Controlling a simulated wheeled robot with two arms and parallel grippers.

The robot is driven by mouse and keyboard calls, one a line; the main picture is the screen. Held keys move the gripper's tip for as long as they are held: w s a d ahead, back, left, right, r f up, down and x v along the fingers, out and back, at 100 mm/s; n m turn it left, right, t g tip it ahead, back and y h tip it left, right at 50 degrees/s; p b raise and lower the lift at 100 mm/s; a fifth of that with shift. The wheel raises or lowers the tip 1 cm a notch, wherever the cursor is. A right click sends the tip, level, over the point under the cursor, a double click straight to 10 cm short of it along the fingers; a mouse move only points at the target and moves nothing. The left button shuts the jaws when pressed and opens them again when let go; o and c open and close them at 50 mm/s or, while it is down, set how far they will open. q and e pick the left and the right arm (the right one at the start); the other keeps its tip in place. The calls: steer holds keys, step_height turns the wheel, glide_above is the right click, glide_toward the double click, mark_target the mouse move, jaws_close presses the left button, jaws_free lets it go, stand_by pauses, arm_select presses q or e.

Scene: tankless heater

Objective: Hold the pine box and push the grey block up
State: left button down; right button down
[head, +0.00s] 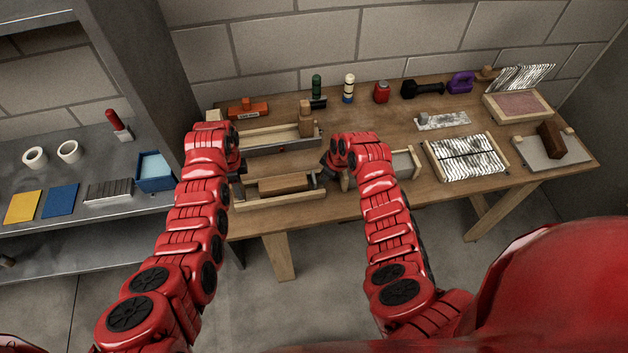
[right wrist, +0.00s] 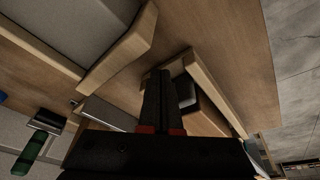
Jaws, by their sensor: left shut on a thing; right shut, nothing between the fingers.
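The pine box (head: 282,202) is a long open wooden tray near the table's front edge in the head view. A plain wooden piece (head: 285,184) lies inside it. My left gripper (head: 238,174) is shut on the box's left end; my arm partly hides the grip. My right gripper (head: 327,168) is shut and empty at the box's right end. A dark grey block (head: 313,180) shows there, largely hidden. In the right wrist view, the closed fingers (right wrist: 159,95) are beside the grey block (right wrist: 185,93), inside the corner of the box walls (right wrist: 218,92); contact is unclear.
A longer wooden tray (head: 275,134) with a grey edge lies behind the pine box. Another wooden frame (head: 405,163) stands right of my right gripper. Bottles and tools, including a black dumbbell (head: 422,89), line the back.

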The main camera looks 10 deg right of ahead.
mark_target(303, 180)
steer(key=shift+a, duration=0.15)
stand_by(0.3)
steer(key=shift+a, duration=3.55)
steer(key=shift+d, duration=0.7)
steer(key=shift+r, duration=3.55)
arm_select(q)
steer(key=shift+c, duration=1.8)
jaws_free()
steer(key=shift+r, duration=0.1)
